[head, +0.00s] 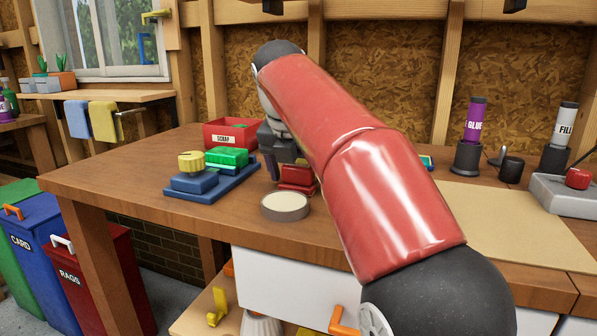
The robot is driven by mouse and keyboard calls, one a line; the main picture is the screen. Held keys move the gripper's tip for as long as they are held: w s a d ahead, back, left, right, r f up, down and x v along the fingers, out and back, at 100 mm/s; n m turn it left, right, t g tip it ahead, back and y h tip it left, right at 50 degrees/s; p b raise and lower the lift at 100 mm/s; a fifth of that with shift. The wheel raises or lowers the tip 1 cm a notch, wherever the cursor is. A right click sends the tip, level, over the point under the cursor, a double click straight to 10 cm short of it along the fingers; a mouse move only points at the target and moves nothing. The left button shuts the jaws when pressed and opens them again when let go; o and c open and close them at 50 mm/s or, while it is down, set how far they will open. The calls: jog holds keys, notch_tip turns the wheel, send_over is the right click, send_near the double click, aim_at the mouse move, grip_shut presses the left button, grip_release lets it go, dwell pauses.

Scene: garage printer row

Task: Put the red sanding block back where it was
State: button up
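The red sanding block (297,177) is at the middle of the wooden workbench, just right of a blue tray (228,186) and behind a round disc. My gripper (284,162) is dark and points down at the block, right behind or around it. My red arm and the block hide parts of the fingers, so I cannot tell whether they grip it or whether the block touches the bench.
A red SCRAP bin (215,137) stands behind the tray. The pale-topped round disc (285,206) lies near the front edge. At right are a tan mat (500,215), a purple glue tube (474,120) and a filler tube (565,124) in holders. The bench's left front is clear.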

jog(key=shift+f+b, duration=0.1)
jog(key=shift+b, duration=0.35)
jog(key=p+v, duration=0.1)
jog(key=v, duration=0.7)
